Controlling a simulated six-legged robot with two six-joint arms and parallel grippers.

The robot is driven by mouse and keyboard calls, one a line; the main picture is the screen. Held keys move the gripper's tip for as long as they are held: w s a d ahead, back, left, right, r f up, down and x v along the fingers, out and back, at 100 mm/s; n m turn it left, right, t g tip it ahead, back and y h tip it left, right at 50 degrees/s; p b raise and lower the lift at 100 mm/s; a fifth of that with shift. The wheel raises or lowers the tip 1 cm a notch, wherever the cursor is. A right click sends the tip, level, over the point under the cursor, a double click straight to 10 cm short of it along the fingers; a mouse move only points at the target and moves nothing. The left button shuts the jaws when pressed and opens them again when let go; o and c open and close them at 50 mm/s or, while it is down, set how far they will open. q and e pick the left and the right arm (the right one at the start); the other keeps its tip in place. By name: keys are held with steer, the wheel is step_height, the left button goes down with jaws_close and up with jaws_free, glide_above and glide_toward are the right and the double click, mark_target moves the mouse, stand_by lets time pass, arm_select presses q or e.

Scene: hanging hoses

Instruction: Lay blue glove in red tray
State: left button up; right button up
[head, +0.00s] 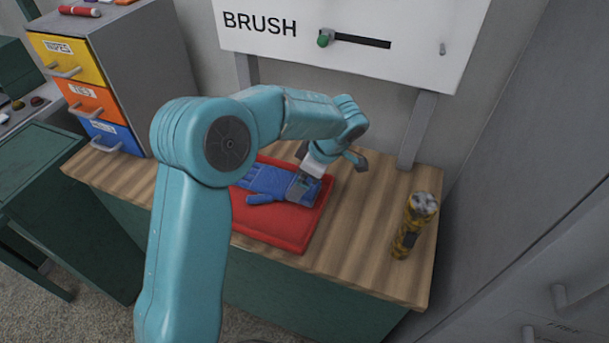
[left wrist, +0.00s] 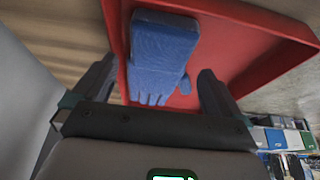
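The blue glove (head: 265,181) lies flat in the shallow red tray (head: 268,232) on the wooden bench top. My left gripper (head: 328,172) is over the tray's right side, close to the glove's right end, and partly covers it. In the left wrist view the glove (left wrist: 160,55) lies on the floor of the red tray (left wrist: 262,22). There the fingers of my left gripper (left wrist: 155,90) stand wide apart, with nothing clamped between them. My left arm hides the tray's left part in the head view. My right gripper is not in view.
A yellow and black cylinder (head: 413,225) stands on the bench (head: 365,225) to the right. A grey cabinet with yellow, orange and blue drawers (head: 88,98) is at the back left. A white BRUSH panel (head: 400,25) with a green knob rises behind the bench.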

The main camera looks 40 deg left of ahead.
arm_select(q)
steer(key=shift+w+d+r, duration=0.15)
steer(key=shift+r, duration=0.15)
steer(key=v, duration=1.5)
steer(key=shift+r, duration=0.3)
steer(key=shift+d, duration=0.15)
